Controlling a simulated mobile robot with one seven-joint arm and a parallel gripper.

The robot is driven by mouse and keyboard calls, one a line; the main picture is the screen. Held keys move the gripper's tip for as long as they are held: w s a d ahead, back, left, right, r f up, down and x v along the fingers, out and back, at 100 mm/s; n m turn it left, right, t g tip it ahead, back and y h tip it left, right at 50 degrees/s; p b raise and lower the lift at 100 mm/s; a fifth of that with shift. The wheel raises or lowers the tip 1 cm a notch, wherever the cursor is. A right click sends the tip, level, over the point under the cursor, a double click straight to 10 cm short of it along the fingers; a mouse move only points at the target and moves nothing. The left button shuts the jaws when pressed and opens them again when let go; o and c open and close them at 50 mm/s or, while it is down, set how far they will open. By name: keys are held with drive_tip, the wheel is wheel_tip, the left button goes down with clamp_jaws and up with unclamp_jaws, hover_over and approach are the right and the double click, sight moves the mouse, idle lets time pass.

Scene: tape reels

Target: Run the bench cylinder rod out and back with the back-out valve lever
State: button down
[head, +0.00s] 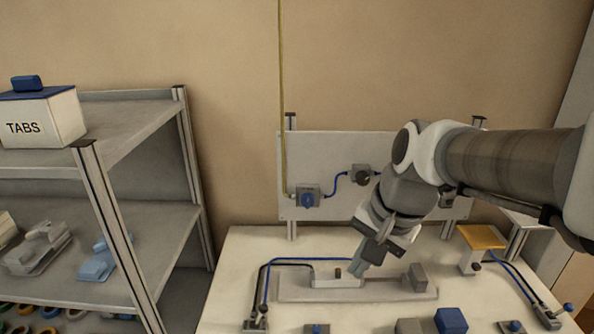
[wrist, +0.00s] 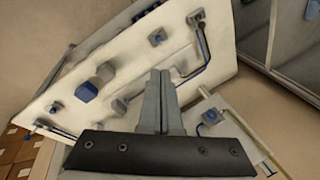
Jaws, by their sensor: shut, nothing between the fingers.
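A bench cylinder (head: 325,280) lies on a grey base plate (head: 385,294) in the middle of the bench. A grey block (head: 418,277) stands at the plate's right end. My gripper (head: 360,272) is shut and empty, pointing down in front of the cylinder's right part, so the rod is hidden or unclear. In the wrist view my closed fingers (wrist: 160,75) cover part of the bench. A valve with a small lever (head: 256,318) sits at the front left, with blue and black tubes running to the cylinder; it also shows in the wrist view (wrist: 197,20). I cannot read any lever marking.
A second lever valve (head: 550,316) with a blue knob stands at the front right, tubed to a yellow-topped unit (head: 480,240). A blue block (head: 450,320) is at the front. A back panel (head: 330,160) carries a blue-knobbed unit (head: 308,197). Shelves (head: 150,130) stand left.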

sight(260, 315)
drive_tip(key=w+a+f+m+g+y+b, duration=0.1)
drive_tip(key=w+a+f+m, duration=0.2)
drive_tip(key=f, duration=0.4)
drive_tip(key=w+a+f+m+g+y+b, duration=0.1)
drive_tip(key=w+a+f+m+g+b, duration=0.1)
drive_tip(key=w+a+f+m, duration=0.2)
drive_tip(key=w+f+m, duration=0.1)
drive_tip(key=w+f, duration=0.2)
drive_tip(key=w, duration=0.1)
drive_tip(key=shift+w+m, duration=0.25)
drive_tip(key=shift+m, duration=0.15)
drive_tip(key=s+a+f, duration=0.1)
drive_tip(key=a+f, duration=0.6)
drive_tip(key=f, duration=0.1)
drive_tip(key=shift+s+a+f, duration=0.15)
drive_tip(key=shift+a+f, duration=0.05)
drive_tip(key=shift+f, duration=0.2)
drive_tip(key=shift+r, duration=0.1)
drive_tip(key=shift+a+r+p, duration=0.1)
drive_tip(key=shift+a+p, duration=0.15)
drive_tip(key=shift+p, duration=0.4)
